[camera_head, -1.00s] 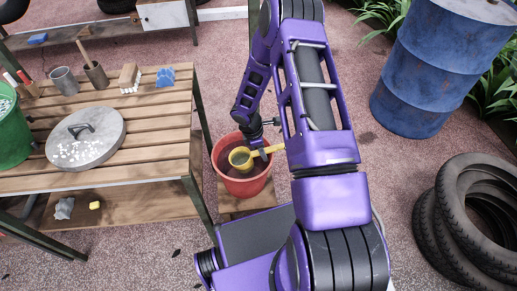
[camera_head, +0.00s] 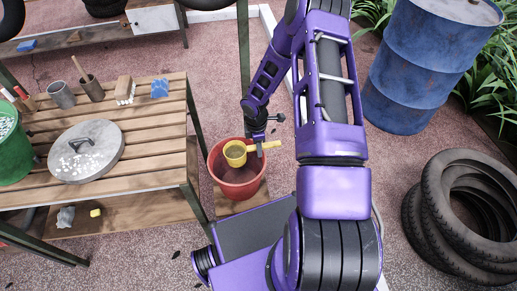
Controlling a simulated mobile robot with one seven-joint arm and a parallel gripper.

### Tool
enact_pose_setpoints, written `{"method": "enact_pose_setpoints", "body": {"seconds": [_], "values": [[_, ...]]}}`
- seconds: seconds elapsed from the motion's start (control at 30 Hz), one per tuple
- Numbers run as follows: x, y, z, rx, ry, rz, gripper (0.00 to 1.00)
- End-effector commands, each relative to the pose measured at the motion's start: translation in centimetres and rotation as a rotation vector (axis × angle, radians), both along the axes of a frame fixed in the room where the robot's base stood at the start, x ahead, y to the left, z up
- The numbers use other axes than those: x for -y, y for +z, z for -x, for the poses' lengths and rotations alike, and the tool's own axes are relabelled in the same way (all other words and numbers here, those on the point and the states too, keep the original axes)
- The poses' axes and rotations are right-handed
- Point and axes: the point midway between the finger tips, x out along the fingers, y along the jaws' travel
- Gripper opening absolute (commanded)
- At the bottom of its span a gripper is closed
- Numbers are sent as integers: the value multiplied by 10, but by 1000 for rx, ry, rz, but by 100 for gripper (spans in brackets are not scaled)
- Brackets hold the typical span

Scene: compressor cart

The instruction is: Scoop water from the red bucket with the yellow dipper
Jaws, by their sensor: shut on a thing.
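The red bucket (camera_head: 238,191) stands on a low wooden platform (camera_head: 243,207) right of the slatted table. The yellow dipper (camera_head: 236,156) is over the bucket's opening, its round cup near the far side of the rim and its handle pointing right. My gripper (camera_head: 260,150) reaches down from above and is shut on the dipper's handle. The cup's inside looks dull grey-brown; I cannot tell whether water is in it. The bucket's inside shows dark red below the cup, and its water level is not clear.
The slatted table (camera_head: 150,140) holds a grey lid (camera_head: 100,160), a green bucket (camera_head: 12,150), a metal cup (camera_head: 61,95), brushes and a blue sponge (camera_head: 160,88). A blue barrel (camera_head: 420,70) and stacked tires (camera_head: 435,225) stand right. Open ground lies between barrel and tires.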

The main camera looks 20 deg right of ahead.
Motion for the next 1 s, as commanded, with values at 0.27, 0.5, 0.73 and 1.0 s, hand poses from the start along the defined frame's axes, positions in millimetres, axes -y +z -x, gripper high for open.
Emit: {"method": "enact_pose_setpoints", "body": {"seconds": [0.27,0.5,0.73,1.0], "values": [[1,21,-1,6,-2,-15,0],[1,38,-1,9,-1,-28,0],[1,53,-1,11,-1,-40,0],[1,63,-1,12,-1,-49,0]]}}
